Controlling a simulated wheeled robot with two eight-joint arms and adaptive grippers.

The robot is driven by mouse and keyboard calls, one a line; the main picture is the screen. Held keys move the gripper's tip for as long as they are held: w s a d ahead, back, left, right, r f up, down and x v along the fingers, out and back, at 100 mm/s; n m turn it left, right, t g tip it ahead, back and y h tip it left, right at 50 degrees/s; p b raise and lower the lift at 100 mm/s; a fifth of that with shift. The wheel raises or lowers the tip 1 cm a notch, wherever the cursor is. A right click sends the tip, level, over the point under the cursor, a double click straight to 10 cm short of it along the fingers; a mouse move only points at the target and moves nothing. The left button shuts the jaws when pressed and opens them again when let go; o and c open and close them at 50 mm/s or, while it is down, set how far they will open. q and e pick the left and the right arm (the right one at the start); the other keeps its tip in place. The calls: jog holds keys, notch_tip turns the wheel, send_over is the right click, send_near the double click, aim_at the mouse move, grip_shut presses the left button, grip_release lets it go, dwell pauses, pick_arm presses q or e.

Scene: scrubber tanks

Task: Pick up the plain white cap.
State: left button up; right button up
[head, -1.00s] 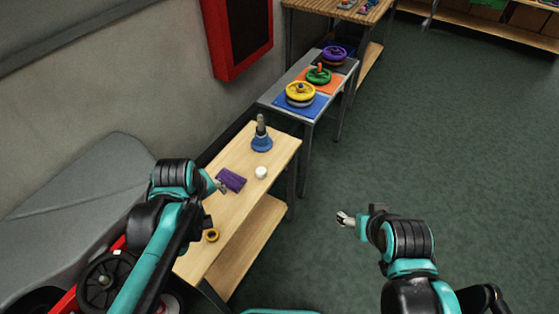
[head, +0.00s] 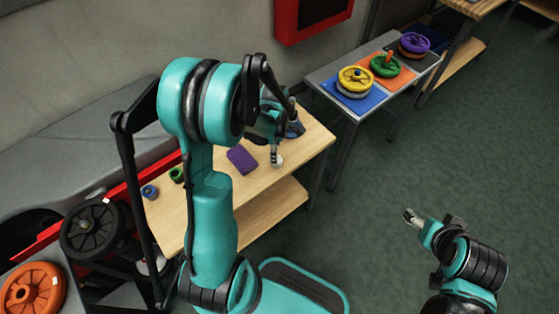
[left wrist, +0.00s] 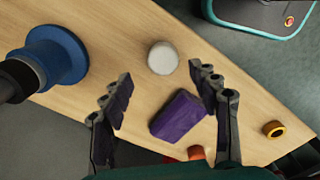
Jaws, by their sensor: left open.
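The plain white cap (head: 277,161) is a small round disc lying on the light wooden table (head: 318,140). In the left wrist view the cap (left wrist: 163,58) is near the top, roughly between and beyond my open fingertips. My left gripper (head: 274,150) is open and hangs over the table at the cap, partly covering it in the head view. Its fingers (left wrist: 160,76) show empty in the left wrist view; I cannot tell the exact height above the cap. My right gripper (head: 411,217) is over the floor, away from the table, too small to judge.
A purple block (head: 242,160) lies beside the cap. A blue-based object with a handle (head: 296,127) stands close to my left gripper. Blue (head: 149,191) and green (head: 176,174) rings are at the table's left.

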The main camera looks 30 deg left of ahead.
pick_arm(q)
jog(key=f+b, duration=0.1)
jog(key=f, duration=0.2)
jog(key=f+b, duration=0.1)
jog(key=f, duration=0.1)
jog(key=shift+s+d+b, duration=0.15)
jog(key=shift+d+b, duration=0.1)
jog(key=shift+b, duration=0.05)
jog(key=c, duration=1)
jog(key=shift+c, duration=0.2)
